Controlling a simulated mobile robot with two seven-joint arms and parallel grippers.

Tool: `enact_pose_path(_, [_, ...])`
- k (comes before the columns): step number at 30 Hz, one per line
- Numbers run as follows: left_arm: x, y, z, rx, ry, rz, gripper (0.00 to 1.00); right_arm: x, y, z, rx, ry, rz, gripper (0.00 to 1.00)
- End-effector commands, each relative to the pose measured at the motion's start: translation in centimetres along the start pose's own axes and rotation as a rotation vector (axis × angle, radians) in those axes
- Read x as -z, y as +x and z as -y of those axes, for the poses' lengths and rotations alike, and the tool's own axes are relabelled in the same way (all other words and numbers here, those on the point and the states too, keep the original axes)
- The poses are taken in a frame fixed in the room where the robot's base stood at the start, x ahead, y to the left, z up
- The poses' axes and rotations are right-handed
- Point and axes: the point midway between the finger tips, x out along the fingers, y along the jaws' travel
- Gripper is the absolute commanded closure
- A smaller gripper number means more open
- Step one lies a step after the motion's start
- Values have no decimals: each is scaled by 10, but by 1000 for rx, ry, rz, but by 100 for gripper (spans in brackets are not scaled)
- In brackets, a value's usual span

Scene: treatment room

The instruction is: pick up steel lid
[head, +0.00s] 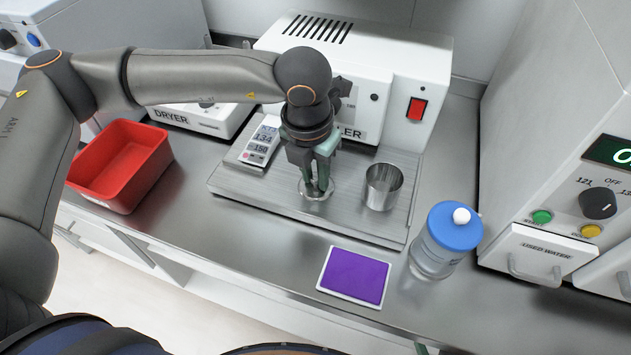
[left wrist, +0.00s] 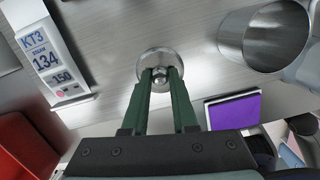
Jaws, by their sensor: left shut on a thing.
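The steel lid (head: 313,191) is a small round metal disc with a knob on the ribbed steel tray. My left gripper (head: 317,187) points straight down over it, its green fingers shut on the lid's knob. In the left wrist view the lid (left wrist: 158,68) shows between the fingertips (left wrist: 160,77). I cannot tell whether the lid touches the tray or is slightly raised. An open steel cup (head: 383,187) stands upright just right of the gripper. It also shows in the left wrist view (left wrist: 230,38). My right gripper is not in view.
The steel tray (head: 240,190) lies before a white sealer machine (head: 400,75). A red bin (head: 120,165) is further left. A purple pad (head: 354,276) and a blue-lidded jar (head: 447,240) stand in front, to the right.

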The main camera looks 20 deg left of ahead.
Motion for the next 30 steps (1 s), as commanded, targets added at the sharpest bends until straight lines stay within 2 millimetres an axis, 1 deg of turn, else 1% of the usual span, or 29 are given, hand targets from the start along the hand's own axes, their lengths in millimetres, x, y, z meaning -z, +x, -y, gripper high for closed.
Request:
enact_pose_path(1, [5, 7, 0, -2, 0, -18, 100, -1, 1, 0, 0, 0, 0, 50])
enact_pose_path(7, [5, 7, 0, -2, 1, -18, 100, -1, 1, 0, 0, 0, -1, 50])
enact_pose_path(11, [4, 3, 0, -2, 1, -18, 100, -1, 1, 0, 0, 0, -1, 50])
enact_pose_path(14, [2, -6, 0, -2, 1, -15, 100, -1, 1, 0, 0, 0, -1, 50])
enact_pose_path(17, [-1, -23, 0, -1, 2, -10, 100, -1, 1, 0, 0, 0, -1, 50])
enact_pose_path(20, [9, -42, 6, 0, 6, -8, 100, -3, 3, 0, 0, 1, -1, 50])
enact_pose_path(26, [37, -94, 23, -1, 8, -2, 100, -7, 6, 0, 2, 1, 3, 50])
enact_pose_path(27, [47, -98, 28, -1, 10, -3, 100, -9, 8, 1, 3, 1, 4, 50])
enact_pose_path(30, [68, -112, 38, -1, 9, -3, 100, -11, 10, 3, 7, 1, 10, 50])
